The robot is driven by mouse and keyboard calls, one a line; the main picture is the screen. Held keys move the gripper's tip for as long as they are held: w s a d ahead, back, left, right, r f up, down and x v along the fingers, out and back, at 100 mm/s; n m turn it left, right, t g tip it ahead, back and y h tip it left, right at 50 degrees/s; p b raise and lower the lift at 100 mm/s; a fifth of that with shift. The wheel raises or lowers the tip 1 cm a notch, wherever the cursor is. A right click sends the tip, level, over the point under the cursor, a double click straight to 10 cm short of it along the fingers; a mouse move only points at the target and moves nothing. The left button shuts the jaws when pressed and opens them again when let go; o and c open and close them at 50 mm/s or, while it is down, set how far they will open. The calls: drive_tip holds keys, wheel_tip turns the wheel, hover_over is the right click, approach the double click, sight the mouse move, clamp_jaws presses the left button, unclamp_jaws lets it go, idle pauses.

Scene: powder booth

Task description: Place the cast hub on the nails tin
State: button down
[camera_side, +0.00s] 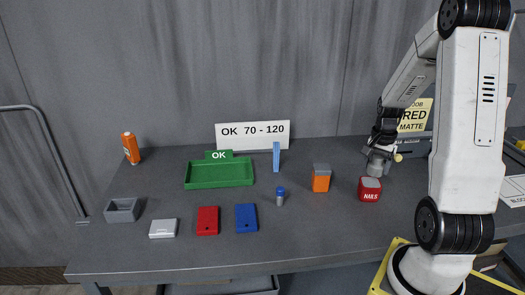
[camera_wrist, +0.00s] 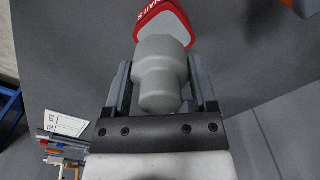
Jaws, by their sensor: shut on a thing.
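The cast hub (camera_wrist: 160,85) is a plain light-grey stepped cylinder, wider at its far end. My gripper (camera_wrist: 160,66) is shut on it, with one finger on each side. In the side view my gripper (camera_side: 381,150) is at the right of the table, and the hub (camera_side: 376,166) hangs below it, partly hidden. The nails tin (camera_side: 370,193) is a small red block with a grey top, standing just in front of the hub. In the wrist view the tin (camera_wrist: 176,18) shows beyond the hub, which covers part of it. I cannot tell whether they touch.
An orange block with a grey top (camera_side: 321,182) stands left of the tin. A yellow sign (camera_side: 416,114) stands behind my gripper.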

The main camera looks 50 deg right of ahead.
sight(373, 174)
drive_tip(key=shift+w+d+f, duration=0.1)
drive_tip(key=shift+w+d+f, duration=0.15)
drive_tip(key=shift+f, duration=1.7)
drive_tip(key=shift+f, duration=0.1)
unclamp_jaws()
wheel_tip(373, 174, up, 12)
drive_tip(key=shift+r, duration=0.15)
